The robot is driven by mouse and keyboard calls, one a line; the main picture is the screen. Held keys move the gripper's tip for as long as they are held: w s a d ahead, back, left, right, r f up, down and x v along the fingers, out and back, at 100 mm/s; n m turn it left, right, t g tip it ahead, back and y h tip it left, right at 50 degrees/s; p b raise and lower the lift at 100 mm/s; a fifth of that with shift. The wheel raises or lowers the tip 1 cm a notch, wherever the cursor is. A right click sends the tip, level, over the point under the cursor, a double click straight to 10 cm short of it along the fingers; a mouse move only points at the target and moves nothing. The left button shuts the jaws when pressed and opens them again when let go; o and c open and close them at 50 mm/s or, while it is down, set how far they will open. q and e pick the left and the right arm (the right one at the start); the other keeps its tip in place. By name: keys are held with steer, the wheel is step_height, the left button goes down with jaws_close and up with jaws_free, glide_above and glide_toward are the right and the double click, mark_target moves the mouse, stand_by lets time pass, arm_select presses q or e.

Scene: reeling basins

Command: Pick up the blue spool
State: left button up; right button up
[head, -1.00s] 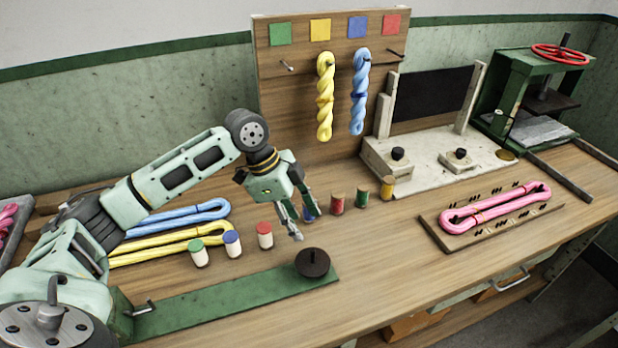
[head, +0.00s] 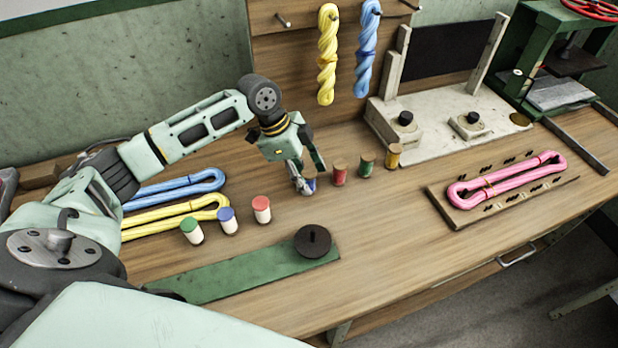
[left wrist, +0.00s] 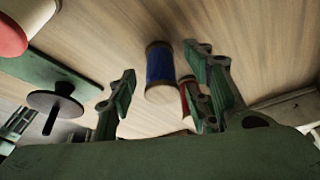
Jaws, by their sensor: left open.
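The blue spool (head: 311,184), wound with blue thread on a wooden core, stands on the bench and is mostly hidden behind my left gripper in the head view. In the left wrist view the blue spool (left wrist: 160,66) shows clearly between the two fingers. My left gripper (head: 303,184) is open and low over the bench, right at the spool; its fingers (left wrist: 161,76) lie one on each side of it in the picture. I cannot tell whether either finger touches it.
A red spool (head: 339,175) stands close right of it, then green (head: 366,164) and yellow (head: 393,156) ones. White spools with green (head: 191,231), blue (head: 227,220) and red (head: 262,210) tops stand left. A dark disc (head: 312,241) sits on a green strip (head: 236,275) in front.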

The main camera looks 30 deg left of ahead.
arm_select(q)
steer(key=shift+x, duration=1)
jaws_close()
